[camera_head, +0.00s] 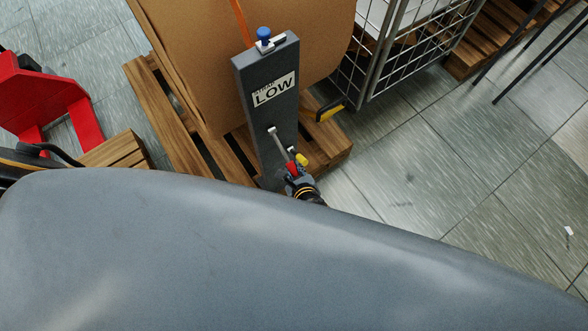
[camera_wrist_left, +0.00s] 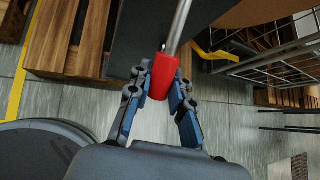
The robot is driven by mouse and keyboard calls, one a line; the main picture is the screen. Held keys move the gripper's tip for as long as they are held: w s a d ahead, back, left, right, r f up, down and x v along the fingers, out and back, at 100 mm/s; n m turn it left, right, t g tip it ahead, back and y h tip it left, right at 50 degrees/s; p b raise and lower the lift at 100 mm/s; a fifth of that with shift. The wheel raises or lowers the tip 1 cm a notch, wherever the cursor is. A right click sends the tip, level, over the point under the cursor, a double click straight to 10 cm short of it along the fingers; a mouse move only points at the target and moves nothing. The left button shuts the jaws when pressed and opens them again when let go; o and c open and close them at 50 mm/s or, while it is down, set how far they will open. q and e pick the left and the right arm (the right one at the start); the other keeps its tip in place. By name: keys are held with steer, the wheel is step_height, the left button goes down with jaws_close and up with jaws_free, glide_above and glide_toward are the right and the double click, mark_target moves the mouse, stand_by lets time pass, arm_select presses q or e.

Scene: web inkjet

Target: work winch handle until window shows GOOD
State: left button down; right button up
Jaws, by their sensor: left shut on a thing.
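The winch is a dark grey upright post (camera_head: 265,118) in front of a brown carton. Its white window (camera_head: 273,90) reads LOW, with smaller text above that is hard to read. A blue knob (camera_head: 264,34) is on top. The winch handle is a metal crank arm (camera_head: 281,141) on the post's front, angled down to the right, ending in a red grip (camera_head: 292,168). My left gripper (camera_head: 297,176) is shut on the red grip; the wrist view shows the grip (camera_wrist_left: 164,76) between its blue-padded fingers. My right gripper is not in view.
The brown carton (camera_head: 200,60) stands on a wooden pallet (camera_head: 165,110), with an orange strap (camera_head: 241,22) running up it. A wire cage cart (camera_head: 375,60) is to the right, a red frame (camera_head: 50,95) to the left. The tiled floor (camera_head: 440,150) at right is mostly clear.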

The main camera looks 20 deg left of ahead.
arm_select(q)
steer(key=c, duration=1.2)
jaws_free()
steer(key=shift+a+f, duration=0.1)
steer(key=shift+o, duration=0.2)
steer(key=v, duration=1.2)
